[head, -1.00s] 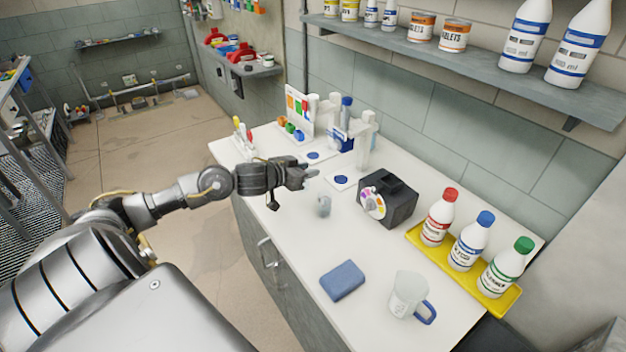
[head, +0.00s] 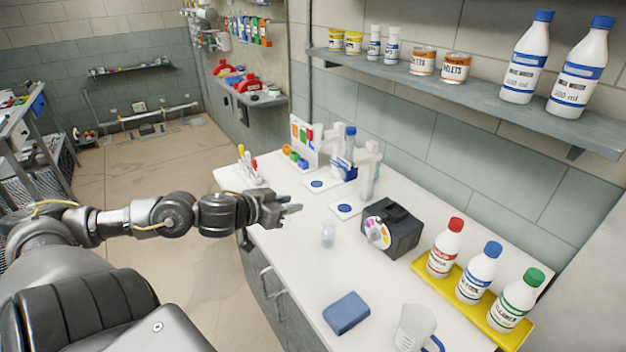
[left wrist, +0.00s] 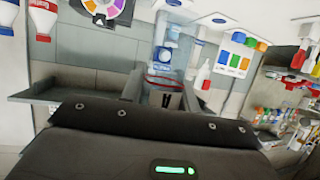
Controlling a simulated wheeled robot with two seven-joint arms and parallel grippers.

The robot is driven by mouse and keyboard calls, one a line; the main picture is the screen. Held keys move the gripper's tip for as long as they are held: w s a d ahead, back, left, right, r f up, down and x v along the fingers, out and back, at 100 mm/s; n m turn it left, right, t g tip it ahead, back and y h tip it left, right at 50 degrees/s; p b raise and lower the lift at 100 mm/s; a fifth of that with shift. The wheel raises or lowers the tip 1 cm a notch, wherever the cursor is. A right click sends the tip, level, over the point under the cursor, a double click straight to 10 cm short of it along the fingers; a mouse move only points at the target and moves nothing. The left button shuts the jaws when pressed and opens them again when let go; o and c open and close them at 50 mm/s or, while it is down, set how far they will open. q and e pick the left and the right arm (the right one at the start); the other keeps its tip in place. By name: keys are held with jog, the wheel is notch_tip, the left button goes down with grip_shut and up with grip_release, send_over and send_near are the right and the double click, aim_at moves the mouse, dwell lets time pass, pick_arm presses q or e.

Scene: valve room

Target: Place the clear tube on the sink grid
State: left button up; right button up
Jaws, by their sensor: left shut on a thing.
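My left gripper (head: 289,209) is over the left edge of the white counter. In the left wrist view its fingers (left wrist: 162,90) are closed on a see-through piece with a reddish rim, which appears to be the clear tube (left wrist: 163,81). I cannot make out a sink grid in either view. My right gripper is not in view.
The white counter (head: 290,262) holds a small clear cup (head: 328,235), a blue sponge (head: 346,313), a measuring jug (head: 414,328), a black device (head: 393,228) and a yellow tray (head: 440,283) with bottles. A rack (head: 368,172) stands at the back. Open floor lies left.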

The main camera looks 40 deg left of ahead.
pick_arm(q)
jog(key=shift+d, duration=0.1)
jog(key=shift+d+f, duration=0.2)
jog(key=shift+d, duration=0.05)
jog(key=s+d+f+m+g+h+b, duration=0.1)
jog(key=d+f+m+g+h, duration=0.1)
jog(key=d, duration=0.8)
jog(key=s+d+f+m+g+h+b, duration=0.1)
jog(key=s+d+f+m+g+h, duration=0.1)
jog(key=d+m+h, duration=0.5)
jog(key=d+g, duration=0.1)
jog(key=d, duration=0.3)
jog(key=shift+m+g+h, duration=0.3)
jog(key=shift+m+g, duration=0.1)
jog(key=shift+f, duration=0.1)
